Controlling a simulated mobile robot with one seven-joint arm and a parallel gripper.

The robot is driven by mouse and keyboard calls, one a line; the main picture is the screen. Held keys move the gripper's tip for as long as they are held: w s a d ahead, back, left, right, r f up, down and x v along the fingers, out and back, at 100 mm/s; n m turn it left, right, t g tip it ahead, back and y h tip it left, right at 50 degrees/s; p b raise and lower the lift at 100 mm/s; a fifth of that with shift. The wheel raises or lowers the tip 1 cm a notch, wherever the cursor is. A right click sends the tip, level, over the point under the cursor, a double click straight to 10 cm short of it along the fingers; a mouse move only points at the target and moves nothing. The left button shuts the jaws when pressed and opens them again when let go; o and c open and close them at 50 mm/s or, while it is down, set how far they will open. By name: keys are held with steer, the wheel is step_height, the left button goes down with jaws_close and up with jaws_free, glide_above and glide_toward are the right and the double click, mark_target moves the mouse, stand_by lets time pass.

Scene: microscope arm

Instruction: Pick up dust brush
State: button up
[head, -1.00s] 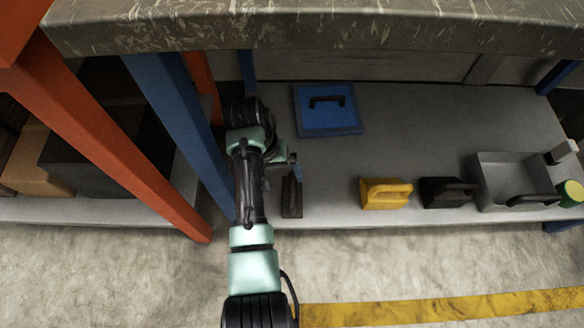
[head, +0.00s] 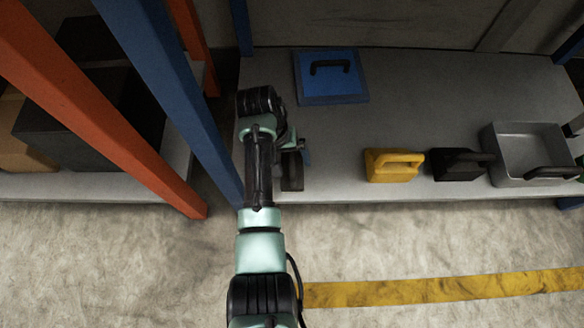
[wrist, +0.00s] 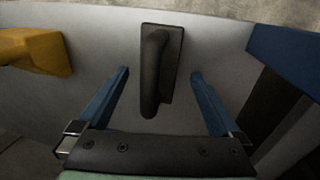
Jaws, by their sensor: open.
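A dark object with a raised bar handle, which looks like the dust brush (wrist: 153,85), lies on the grey shelf. In the wrist view it sits lengthwise between my two blue fingers, with clear gaps on both sides. My gripper (wrist: 160,74) is open and empty. In the head view the brush (head: 292,172) is near the shelf's front edge, just right of my arm. My arm partly hides my gripper (head: 303,154) there.
A blue post (head: 180,95) stands close left of my arm. A yellow handled block (head: 392,166), a black one (head: 456,164) and a grey tray (head: 500,150) stand to the right. A blue handled panel (head: 331,88) lies behind. Open shelf lies between them.

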steer(key=f+b, duration=0.2)
steer(key=f, duration=0.1)
steer(key=shift+s+d+f, duration=0.1)
steer(key=shift+d+f, duration=0.15)
steer(key=shift+d, duration=0.1)
steer(key=shift+r, duration=0.1)
jaws_close()
steer(key=shift+r, duration=0.1)
step_height(320, 180, up, 10)
steer(key=p, duration=0.7)
